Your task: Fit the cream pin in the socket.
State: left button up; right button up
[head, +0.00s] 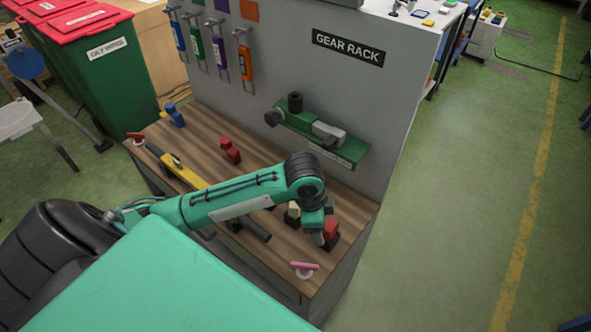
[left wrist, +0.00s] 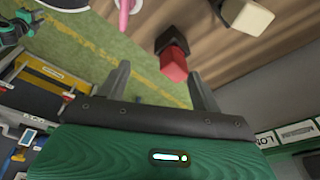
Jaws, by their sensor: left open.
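The cream pin (head: 292,213) is a cream block with a dark part, on the wooden bench top, partly hidden by my left arm. It also shows at the top right of the left wrist view (left wrist: 252,18). My left gripper (head: 319,238) points down over the bench's right end, between the cream pin and a red block (head: 332,229). Its two fingers are apart in the left wrist view (left wrist: 160,88), with nothing between them. The cream pin is beyond the right finger, apart from it. I cannot make out the socket.
The red block (left wrist: 173,66) lies just beyond the fingers. A pink handle on a white disc (head: 304,267) is at the front corner. A yellow rail (head: 178,168) runs along the bench. A green shelf (head: 350,150) juts from the grey panel. Other red and blue pieces stand farther left.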

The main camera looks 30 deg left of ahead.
pick_arm(q)
jog(key=m+g+y, duration=0.1)
jog(key=g+y, duration=0.1)
send_near(295, 202)
jog(key=f+p, duration=0.1)
jog(key=f, duration=0.4)
jog(key=f+p, duration=0.1)
jog(key=f, duration=0.4)
jog(key=shift+s+a+f, duration=0.1)
jog(key=shift+s+f, duration=0.1)
jog(key=shift+f, duration=0.15)
jog(key=c, duration=1.3)
jog(key=shift+o, duration=0.2)
jog(key=shift+r, duration=0.1)
jog(key=shift+r+p, duration=0.55)
jog(key=shift+p, duration=0.55)
jog(key=shift+r, duration=0.1)
jog(key=shift+r+p, duration=3.05)
jog(key=shift+p, duration=0.6)
